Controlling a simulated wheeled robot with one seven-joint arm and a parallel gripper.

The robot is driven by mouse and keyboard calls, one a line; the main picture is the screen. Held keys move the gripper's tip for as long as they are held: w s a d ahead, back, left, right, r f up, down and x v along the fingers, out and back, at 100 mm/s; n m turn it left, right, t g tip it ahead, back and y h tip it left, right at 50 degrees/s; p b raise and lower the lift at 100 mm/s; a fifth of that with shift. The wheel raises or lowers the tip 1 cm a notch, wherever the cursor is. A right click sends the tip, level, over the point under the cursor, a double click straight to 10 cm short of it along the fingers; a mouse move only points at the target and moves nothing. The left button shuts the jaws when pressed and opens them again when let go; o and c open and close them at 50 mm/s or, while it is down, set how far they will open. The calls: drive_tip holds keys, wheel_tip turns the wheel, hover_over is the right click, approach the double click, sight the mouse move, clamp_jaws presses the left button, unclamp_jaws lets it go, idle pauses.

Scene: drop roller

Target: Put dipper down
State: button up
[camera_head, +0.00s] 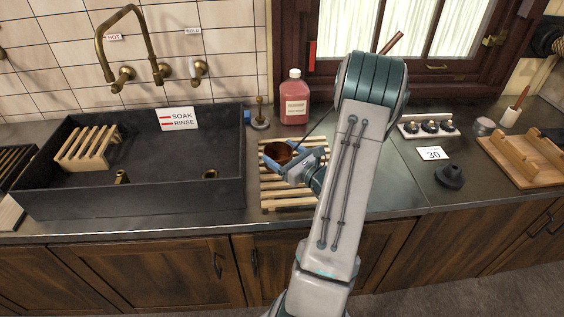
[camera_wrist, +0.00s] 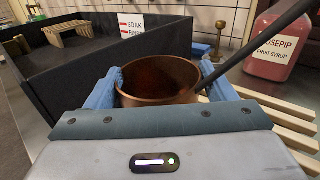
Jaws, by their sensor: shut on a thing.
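The dipper is a copper cup with a long dark handle. Its cup (camera_head: 279,152) shows in the head view over the left part of a slatted wooden rack (camera_head: 290,204). In the wrist view the cup (camera_wrist: 160,82) sits upright between the two blue fingers of my gripper (camera_wrist: 158,90), and the handle (camera_wrist: 262,45) slants up to the right. My gripper (camera_head: 280,154) is shut on the cup. The rack's slats (camera_wrist: 285,120) show behind and right of the cup. I cannot tell whether the cup touches the slats; its underside is hidden.
A dark sink (camera_head: 225,140) with a "SOAK RINSE" sign (camera_head: 179,118) lies left of the rack. A pink syrup bottle (camera_head: 294,98) and a brass stand (camera_head: 260,115) stand behind it. Right are a "30" card (camera_head: 432,154), a dark stopper (camera_head: 450,177) and a wooden tray (camera_head: 525,165).

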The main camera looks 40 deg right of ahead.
drive_tip(key=shift+w+f+p, duration=0.1)
drive_tip(key=shift+f+p, duration=0.25)
drive_tip(key=shift+f, duration=1.7)
drive_tip(key=shift+f, duration=0.2)
drive_tip(key=o, duration=1.4)
drive_tip(key=shift+r, duration=0.1)
